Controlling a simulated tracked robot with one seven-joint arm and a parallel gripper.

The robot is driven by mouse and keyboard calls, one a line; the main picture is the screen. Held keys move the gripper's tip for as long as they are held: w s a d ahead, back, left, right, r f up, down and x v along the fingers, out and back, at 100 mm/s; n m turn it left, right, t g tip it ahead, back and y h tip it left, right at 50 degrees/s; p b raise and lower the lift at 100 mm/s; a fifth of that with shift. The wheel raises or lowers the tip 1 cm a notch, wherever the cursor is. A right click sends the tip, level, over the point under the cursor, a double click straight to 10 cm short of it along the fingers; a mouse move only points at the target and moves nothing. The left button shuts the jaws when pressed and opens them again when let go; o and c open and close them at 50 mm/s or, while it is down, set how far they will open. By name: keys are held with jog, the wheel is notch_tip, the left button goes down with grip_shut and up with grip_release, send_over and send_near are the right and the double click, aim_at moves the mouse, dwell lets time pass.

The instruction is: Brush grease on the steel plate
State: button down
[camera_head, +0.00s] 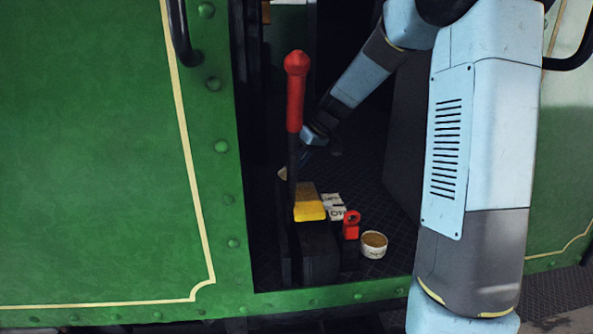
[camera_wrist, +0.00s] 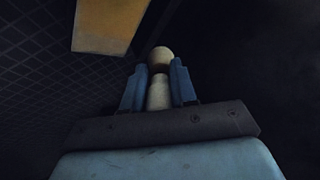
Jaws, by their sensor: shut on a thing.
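My gripper (camera_wrist: 158,78) shows in the wrist view with its two blue fingers closed on a pale wooden handle (camera_wrist: 159,96) with a rounded end. It looks like the brush, but no bristles show. In the head view my arm reaches into the cab doorway, and the gripper is mostly hidden behind the red-handled lever. A small pale tip (camera_head: 283,173) shows just left of the lever. A round tin (camera_head: 373,246) with tan contents, perhaps grease, stands on the cab floor at the right. I cannot make out the steel plate for certain.
The red-handled lever (camera_head: 296,90) stands upright in the doorway. A yellow-topped block (camera_head: 309,210), a white printed item (camera_head: 333,206) and a red part (camera_head: 351,226) are near its foot. A yellowish surface (camera_wrist: 106,24) shows in the wrist view. Green riveted panels (camera_head: 100,150) flank the doorway.

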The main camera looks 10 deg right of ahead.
jog(key=shift+d+r, duration=0.1)
jog(key=shift+r, duration=1.65)
jog(key=shift+w, duration=0.1)
jog(key=shift+w+d+r+g, duration=0.9)
jog(key=shift+w+d+r, duration=0.15)
jog(key=shift+w+r, duration=0.9)
jog(key=shift+n, duration=0.3)
jog(key=shift+s+f, duration=0.1)
jog(key=shift+f, duration=2.3)
